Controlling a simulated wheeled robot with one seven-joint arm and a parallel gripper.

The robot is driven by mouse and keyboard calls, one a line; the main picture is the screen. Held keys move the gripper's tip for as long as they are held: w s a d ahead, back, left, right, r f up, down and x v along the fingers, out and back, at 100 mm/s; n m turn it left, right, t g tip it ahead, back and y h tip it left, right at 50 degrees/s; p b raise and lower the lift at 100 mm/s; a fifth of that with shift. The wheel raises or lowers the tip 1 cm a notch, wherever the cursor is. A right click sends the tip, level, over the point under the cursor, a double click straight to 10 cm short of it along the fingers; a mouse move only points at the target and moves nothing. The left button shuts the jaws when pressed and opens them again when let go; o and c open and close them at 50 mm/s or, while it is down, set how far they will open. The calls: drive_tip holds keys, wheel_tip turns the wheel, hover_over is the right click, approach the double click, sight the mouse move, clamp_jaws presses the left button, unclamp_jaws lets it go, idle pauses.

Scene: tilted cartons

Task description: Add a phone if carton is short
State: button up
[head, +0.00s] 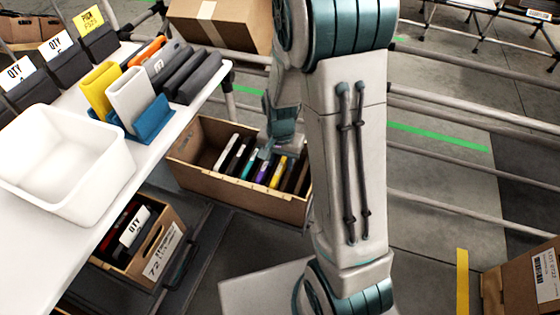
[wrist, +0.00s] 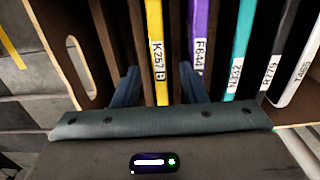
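A tilted brown carton (head: 240,192) stands below the table edge with several phones upright in its slots. Its left part looks empty in the head view. In the wrist view I see a yellow phone (wrist: 155,45) labelled K257 B, a purple phone (wrist: 199,40), a teal phone (wrist: 240,50), a dark phone (wrist: 282,48) and a white phone (wrist: 300,75), with dark dividers between. My gripper (wrist: 160,85) is at the carton, its blue fingers apart, the yellow phone's end lying between them. I see no finger touching it. In the head view my arm partly hides the carton's right end.
The white table holds an empty white bin (head: 62,165), a blue stand (head: 153,122) with yellow and white items, and several dark cases and cards. A lower carton (head: 150,245) holds dark items and a QTY card. Metal rails run along the right.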

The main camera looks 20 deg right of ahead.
wheel_tip(320, 180, up, 13)
drive_tip(key=p, duration=0.4)
wheel_tip(320, 180, up, 7)
drive_tip(key=p, duration=0.6)
drive_tip(key=shift+f, duration=0.1)
